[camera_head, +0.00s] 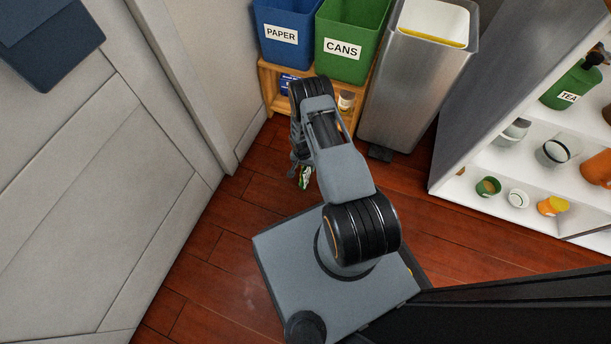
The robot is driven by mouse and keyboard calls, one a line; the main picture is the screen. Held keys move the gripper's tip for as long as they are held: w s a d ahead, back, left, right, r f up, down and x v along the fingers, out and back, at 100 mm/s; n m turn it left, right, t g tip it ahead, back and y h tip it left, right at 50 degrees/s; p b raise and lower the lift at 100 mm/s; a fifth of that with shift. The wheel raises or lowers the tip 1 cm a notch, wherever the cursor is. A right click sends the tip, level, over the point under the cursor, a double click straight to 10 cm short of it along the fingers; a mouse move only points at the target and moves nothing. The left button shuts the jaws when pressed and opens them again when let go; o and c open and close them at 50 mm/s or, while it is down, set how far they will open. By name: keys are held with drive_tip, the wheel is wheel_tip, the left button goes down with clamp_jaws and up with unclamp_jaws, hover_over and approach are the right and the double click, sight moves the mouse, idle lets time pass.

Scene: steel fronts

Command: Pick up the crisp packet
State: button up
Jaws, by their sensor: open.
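A small green and white packet (305,177), likely the crisp packet, shows low beside my arm, over the red wooden floor. Most of it is hidden behind my arm, so I cannot tell whether it lies on the floor. My gripper (294,160) points down at the left of my arm, close to the packet in the picture. It is open. Its fingertips are small and partly hidden, and I cannot tell whether they touch the packet.
A wooden stand (268,88) holds a blue PAPER bin (283,55) and a green CANS bin (345,66). A steel pedal bin (405,90) stands right of it. White shelves (475,215) hold jars and cups at right. Floor (215,240) is clear at left.

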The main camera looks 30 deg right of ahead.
drive_tip(key=shift+f, duration=0.2)
drive_tip(key=c, duration=1.2)
